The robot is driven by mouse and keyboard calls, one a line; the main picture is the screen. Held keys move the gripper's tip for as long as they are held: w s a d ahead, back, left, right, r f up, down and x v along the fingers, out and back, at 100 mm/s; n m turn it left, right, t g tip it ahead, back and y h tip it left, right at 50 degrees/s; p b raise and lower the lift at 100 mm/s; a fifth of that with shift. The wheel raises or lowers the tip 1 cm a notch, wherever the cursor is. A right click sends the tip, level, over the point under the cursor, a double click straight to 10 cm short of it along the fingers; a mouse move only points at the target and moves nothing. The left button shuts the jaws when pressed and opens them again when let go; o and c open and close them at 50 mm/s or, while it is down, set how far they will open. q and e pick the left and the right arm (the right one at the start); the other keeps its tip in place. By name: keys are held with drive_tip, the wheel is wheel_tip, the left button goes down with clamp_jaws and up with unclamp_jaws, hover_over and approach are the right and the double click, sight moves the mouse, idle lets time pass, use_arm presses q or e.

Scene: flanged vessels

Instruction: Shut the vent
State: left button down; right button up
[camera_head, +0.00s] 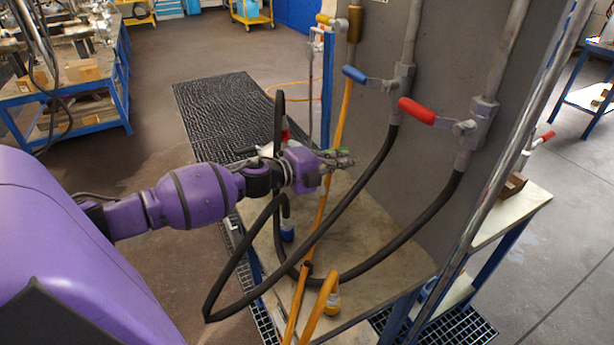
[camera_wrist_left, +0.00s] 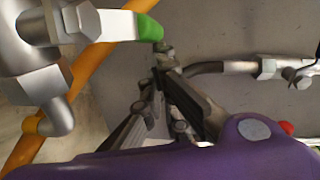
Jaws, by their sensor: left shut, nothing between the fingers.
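My left gripper (camera_head: 342,160) reaches in from the left above the bench, in front of the grey panel. Its fingers are shut and empty. In the left wrist view the fingertips (camera_wrist_left: 164,52) are close to the end of a lever with a green grip (camera_wrist_left: 149,28). I cannot tell whether they touch it. The lever belongs to a metal valve body (camera_wrist_left: 40,60) at the upper left, beside an orange pipe (camera_wrist_left: 85,65). Which part is the vent is not marked. Valves with a blue handle (camera_head: 354,74) and a red handle (camera_head: 416,110) are on the panel.
Black hoses (camera_head: 385,255) loop below the valves and around my left gripper. A yellow pipe (camera_head: 322,225) rises from the bench top (camera_head: 395,275). A yellow-handled valve (camera_head: 331,21) is at the top. A chrome post (camera_head: 500,160) stands at the right.

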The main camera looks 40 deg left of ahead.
use_arm(q)
drive_tip(key=shift+w+a, duration=0.2)
drive_tip(key=shift+w, duration=0.5)
idle(0.4)
